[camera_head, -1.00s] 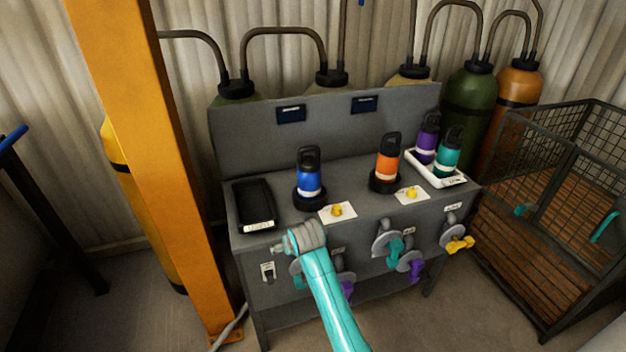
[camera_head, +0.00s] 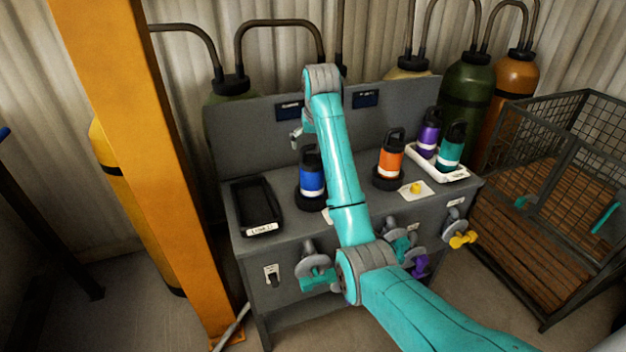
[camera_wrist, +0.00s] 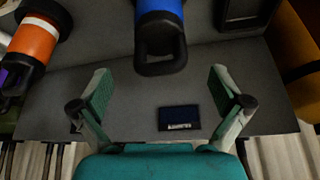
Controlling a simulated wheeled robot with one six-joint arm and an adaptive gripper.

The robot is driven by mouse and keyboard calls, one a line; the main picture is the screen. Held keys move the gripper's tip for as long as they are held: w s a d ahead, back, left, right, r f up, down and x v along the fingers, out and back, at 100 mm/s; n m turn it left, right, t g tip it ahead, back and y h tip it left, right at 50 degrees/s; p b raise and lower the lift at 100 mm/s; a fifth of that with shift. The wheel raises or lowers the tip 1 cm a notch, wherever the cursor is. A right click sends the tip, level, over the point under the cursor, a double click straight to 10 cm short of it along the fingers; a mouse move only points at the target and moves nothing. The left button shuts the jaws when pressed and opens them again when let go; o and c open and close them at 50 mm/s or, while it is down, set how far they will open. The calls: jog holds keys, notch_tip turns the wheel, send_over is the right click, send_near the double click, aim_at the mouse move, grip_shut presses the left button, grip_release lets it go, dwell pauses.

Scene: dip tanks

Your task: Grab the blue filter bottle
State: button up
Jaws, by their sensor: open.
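The blue filter bottle (camera_head: 312,178) stands upright in a round black base on the grey bench, left of the orange bottle. It has a black cap with a loop handle, and my arm hides part of its right side. In the wrist view the blue bottle (camera_wrist: 160,14) is at the top centre, its black loop pointing towards me. My gripper (camera_wrist: 160,88) is open and empty, its two green-padded fingers spread to either side below the loop, apart from the bottle. In the head view my arm largely hides the gripper.
An orange bottle (camera_head: 390,160) stands close to the right. Purple (camera_head: 429,138) and teal (camera_head: 451,153) bottles stand in a white tray (camera_head: 455,176). A black tray (camera_head: 257,209) lies left of the blue bottle. The bench's upright back panel (camera_head: 240,130) rises behind them.

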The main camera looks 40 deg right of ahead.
aim_at(312, 159)
jog(key=x, duration=1)
jog(key=shift+w+r, duration=0.1)
jog(key=c, duration=1.4)
jog(key=shift+c, duration=1.4)
jog(key=shift+r, duration=0.15)
